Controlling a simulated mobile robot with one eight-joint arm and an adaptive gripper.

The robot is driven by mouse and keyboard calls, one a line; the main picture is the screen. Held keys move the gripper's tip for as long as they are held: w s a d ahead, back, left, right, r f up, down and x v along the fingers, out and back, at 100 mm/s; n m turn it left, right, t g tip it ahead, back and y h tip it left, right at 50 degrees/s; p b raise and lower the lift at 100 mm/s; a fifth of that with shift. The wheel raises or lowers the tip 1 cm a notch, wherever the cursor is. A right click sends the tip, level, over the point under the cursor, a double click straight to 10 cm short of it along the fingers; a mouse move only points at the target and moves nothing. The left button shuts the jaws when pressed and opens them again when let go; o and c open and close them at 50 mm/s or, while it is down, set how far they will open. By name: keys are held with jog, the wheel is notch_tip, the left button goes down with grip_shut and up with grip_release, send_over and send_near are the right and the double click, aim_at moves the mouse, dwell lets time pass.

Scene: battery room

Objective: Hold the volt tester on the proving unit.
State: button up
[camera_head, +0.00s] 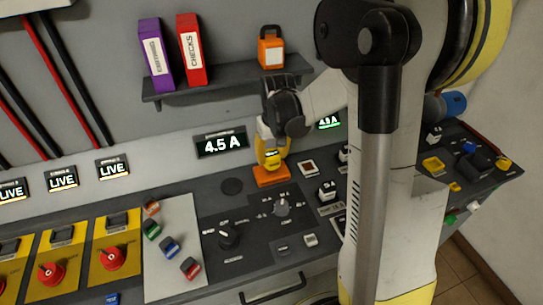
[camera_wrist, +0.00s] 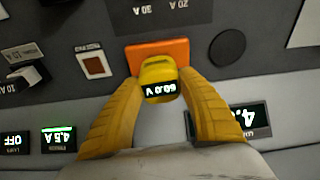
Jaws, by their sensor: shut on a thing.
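My gripper (camera_head: 268,138) is shut on the yellow volt tester (camera_head: 270,157), which stands roughly upright over the orange block (camera_head: 271,177) on the console, likely the proving unit. In the wrist view the tester (camera_wrist: 158,70) sits between my two yellow fingers, and its lit display reads what looks like 60.0 V. The orange block (camera_wrist: 148,49) shows just behind the tester's far end in that view. The tester's lower end meets or nearly meets the block; I cannot tell if they touch. My fingers hide the tester's sides.
A shelf (camera_head: 225,85) above holds a purple binder (camera_head: 155,52), a red binder (camera_head: 191,48) and an orange handled case (camera_head: 271,50). A 4.5 A display (camera_head: 222,143) is on the wall behind. Knobs (camera_head: 282,206) and switches crowd the console; red rotary handles (camera_head: 112,257) are at left.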

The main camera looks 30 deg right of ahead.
jog(key=shift+r+p, duration=1.7)
jog(key=shift+r, duration=1)
jog(key=shift+d, duration=0.15)
